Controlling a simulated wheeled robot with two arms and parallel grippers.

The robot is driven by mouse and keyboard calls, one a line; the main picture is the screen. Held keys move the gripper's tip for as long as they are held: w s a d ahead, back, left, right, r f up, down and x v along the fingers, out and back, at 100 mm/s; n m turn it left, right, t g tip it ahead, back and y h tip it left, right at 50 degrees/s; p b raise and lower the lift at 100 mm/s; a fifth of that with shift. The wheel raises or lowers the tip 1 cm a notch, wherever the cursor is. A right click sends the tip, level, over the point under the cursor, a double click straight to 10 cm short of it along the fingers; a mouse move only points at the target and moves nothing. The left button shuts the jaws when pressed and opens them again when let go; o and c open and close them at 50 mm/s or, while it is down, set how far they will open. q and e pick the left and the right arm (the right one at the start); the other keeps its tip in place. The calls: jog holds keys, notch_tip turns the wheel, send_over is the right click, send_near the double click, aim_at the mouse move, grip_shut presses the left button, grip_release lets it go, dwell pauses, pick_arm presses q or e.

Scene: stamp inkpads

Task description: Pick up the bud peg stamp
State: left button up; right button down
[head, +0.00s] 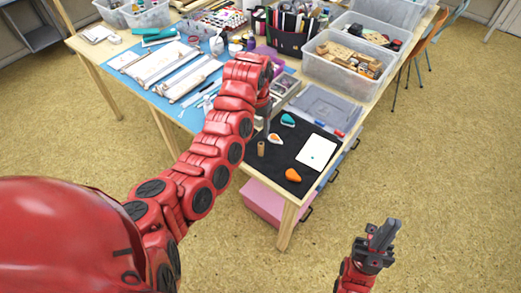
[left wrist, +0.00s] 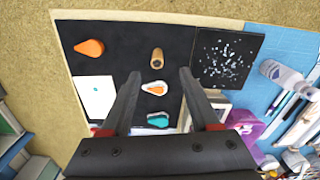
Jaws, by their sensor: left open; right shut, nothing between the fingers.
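The peg stamp (head: 261,149), a small brown wooden cylinder, stands on the black mat (head: 272,178) near its left edge. In the left wrist view the peg (left wrist: 157,58) shows just beyond the fingertips, roughly centred between them, with nothing touching it. My left gripper (left wrist: 158,76) is open and empty above the mat. In the head view my left arm hides much of that gripper. My right gripper (head: 383,235) is shut and empty, away from the table at the lower right.
On the mat are an orange inkpad (head: 293,175), an orange-and-white inkpad (head: 275,139), a teal inkpad (head: 288,120) and a white card (head: 316,152). A speckled black square (left wrist: 227,58) lies beside the peg. Clear bins (head: 345,65) stand behind.

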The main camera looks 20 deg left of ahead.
aim_at(261, 144)
pick_arm(q)
notch_tip(261, 144, down, 7)
jog(key=shift+w+d+r+p, duration=0.15)
jog(key=shift+p, duration=0.4)
jog(key=shift+w+d+f+p, duration=0.15)
jog(key=shift+f+p, duration=0.1)
jog(key=shift+f, duration=0.85)
jog(key=shift+w+d+f+p, duration=0.1)
jog(key=shift+f+p, duration=0.15)
jog(key=shift+f, duration=0.85)
grip_shut()
